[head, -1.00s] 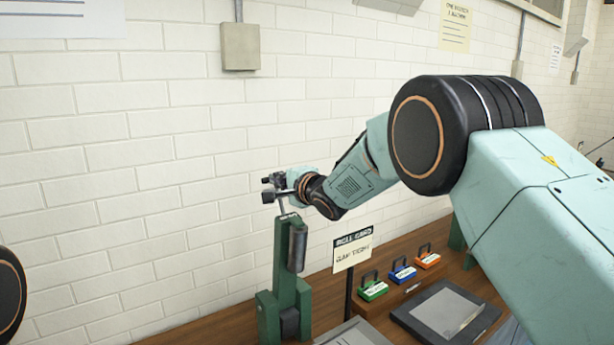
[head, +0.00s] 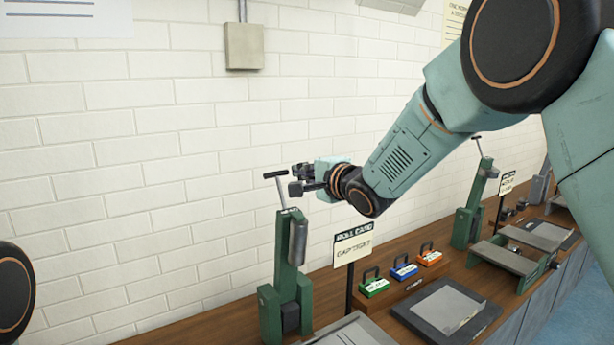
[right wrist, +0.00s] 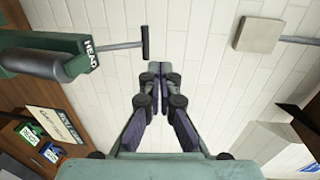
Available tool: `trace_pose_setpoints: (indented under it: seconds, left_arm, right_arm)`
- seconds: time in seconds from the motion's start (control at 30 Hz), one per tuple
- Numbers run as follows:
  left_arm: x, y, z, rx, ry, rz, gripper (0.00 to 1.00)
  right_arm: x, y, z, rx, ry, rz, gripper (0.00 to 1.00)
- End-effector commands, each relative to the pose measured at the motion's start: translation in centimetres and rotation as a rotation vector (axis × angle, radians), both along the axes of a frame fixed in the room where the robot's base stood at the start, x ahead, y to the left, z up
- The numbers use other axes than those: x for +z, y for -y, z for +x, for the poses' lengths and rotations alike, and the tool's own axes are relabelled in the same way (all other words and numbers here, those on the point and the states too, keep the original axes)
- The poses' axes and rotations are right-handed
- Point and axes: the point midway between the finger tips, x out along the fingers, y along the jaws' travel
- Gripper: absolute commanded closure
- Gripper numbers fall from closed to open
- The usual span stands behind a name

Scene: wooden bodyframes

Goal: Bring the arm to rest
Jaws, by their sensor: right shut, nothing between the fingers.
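My right gripper (head: 297,180) reaches in from the right, its fingers pointing left near the T-handle of a green stand. Its fingers are together with nothing between them, also in the right wrist view (right wrist: 158,72). The green stand (head: 284,270) is upright on the bench, with a grey cylinder on its side. Its T-handle (head: 275,174) shows just left of the fingertips; in the right wrist view the handle (right wrist: 146,43) appears apart from the fingers. My left gripper is not in view; only a dark round joint of my left arm shows at the left edge.
A sign (head: 353,243) on a post stands right of the stand. Green, blue and orange padlock-like blocks (head: 404,268) and a grey tray (head: 412,315) are on the wooden bench. Another green stand (head: 468,222) is farther right. A white brick wall (head: 150,200) is behind.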

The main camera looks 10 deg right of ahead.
Motion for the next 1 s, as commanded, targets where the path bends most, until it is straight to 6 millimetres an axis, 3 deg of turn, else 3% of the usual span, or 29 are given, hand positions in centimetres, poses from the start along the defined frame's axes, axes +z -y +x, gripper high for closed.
trace_pose_setpoints:
  seconds: [0.3, 0.47, 0.6, 0.67, 0.87, 1.0]
  left_arm:
    - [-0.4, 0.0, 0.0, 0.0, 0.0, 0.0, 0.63]
    - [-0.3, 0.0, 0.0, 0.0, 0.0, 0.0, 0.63]
    - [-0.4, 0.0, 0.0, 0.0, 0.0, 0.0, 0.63]
    - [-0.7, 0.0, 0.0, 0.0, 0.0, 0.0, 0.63]
    - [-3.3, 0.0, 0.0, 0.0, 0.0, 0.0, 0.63]
    - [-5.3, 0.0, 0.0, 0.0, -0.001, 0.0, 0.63]
  right_arm:
    - [0.4, 0.6, -1.8, 0.007, 0.017, -0.044, 1.0]
    - [0.0, 0.9, -1.9, 0.021, 0.083, -0.262, 1.0]
    - [-2.6, 1.6, -3.2, 0.029, 0.104, -0.495, 1.0]
    - [-5.0, 2.0, -4.0, 0.039, 0.094, -0.593, 1.0]
    - [-17.3, 3.4, -8.4, 0.122, -0.015, -0.895, 1.0]
    - [-25.7, 4.2, -12.3, 0.209, -0.108, -1.048, 1.0]
